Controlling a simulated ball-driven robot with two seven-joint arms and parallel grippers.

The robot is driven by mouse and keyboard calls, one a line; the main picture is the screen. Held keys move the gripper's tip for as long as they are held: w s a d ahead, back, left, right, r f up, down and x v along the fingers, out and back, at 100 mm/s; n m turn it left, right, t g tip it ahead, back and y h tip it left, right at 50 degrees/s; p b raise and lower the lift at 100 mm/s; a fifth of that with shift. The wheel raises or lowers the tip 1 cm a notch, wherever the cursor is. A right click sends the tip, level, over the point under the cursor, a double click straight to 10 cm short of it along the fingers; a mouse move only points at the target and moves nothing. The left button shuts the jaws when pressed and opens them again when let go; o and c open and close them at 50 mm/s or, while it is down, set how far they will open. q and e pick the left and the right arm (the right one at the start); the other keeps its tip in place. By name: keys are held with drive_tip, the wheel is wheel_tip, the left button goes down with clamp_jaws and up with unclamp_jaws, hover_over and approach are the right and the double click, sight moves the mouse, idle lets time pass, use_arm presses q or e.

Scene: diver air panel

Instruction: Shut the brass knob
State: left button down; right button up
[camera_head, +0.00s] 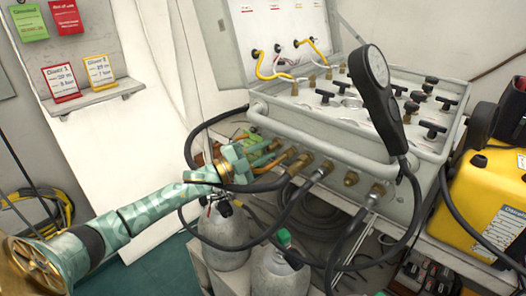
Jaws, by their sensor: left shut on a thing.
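My left gripper (272,156), pale green with brass parts, reaches in from the left to the lower left front of the grey air panel (335,150). Its fingers are closed around the brass knob at the left end of the row of brass fittings. The knob is mostly hidden by the fingers, so its turn position cannot be told. Brass hose fittings (351,178) run to the right along the panel's front face. My right gripper is not in view.
Black hoses hang from the fittings near my left gripper. A gauge (377,68) on a dark handset stands before the panel. Grey cylinders (225,225) stand below. A yellow case (490,195) is at right. A shelf with cards (95,97) is at left.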

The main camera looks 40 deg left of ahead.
use_arm(q)
drive_tip(key=shift+f, duration=0.15)
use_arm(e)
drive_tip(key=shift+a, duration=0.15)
use_arm(q)
drive_tip(key=c, duration=1.5)
unclamp_jaws()
